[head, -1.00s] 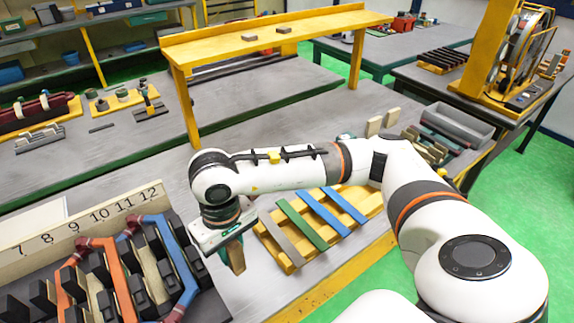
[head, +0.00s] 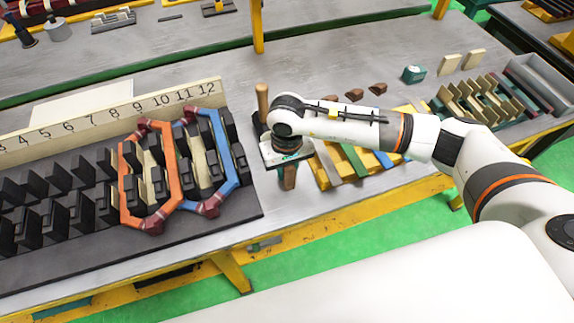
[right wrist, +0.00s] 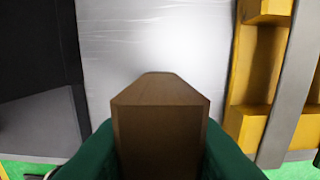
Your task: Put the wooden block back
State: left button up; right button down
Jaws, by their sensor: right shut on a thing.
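A brown wooden block (head: 289,177) is held upright in my right gripper (head: 289,168), low over the grey table between the stator fixture and a yellow rack. In the right wrist view the wooden block (right wrist: 160,115) fills the space between the green fingers of my right gripper (right wrist: 160,150). Bare grey table shows beyond the block; I cannot tell whether its lower end touches the table. My left gripper is not in view.
The black stator fixture (head: 70,255) with orange (head: 130,185) and blue (head: 228,150) coils and a numbered board (head: 110,112) stands left. The yellow rack (head: 325,180) with coloured strips is close on the right. A wooden handle (head: 262,102) stands behind my gripper.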

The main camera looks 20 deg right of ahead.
jog(key=shift+f, duration=0.1)
jog(key=shift+f+b, duration=0.1)
jog(key=shift+b, duration=0.2)
jog(key=c, duration=1.2)
grip_release()
jog(key=shift+o, duration=0.2)
jog(key=shift+r, duration=0.35)
notch_tip(320, 180, up, 12)
jog(key=shift+f+b, duration=0.15)
jog(key=shift+b, duration=1)
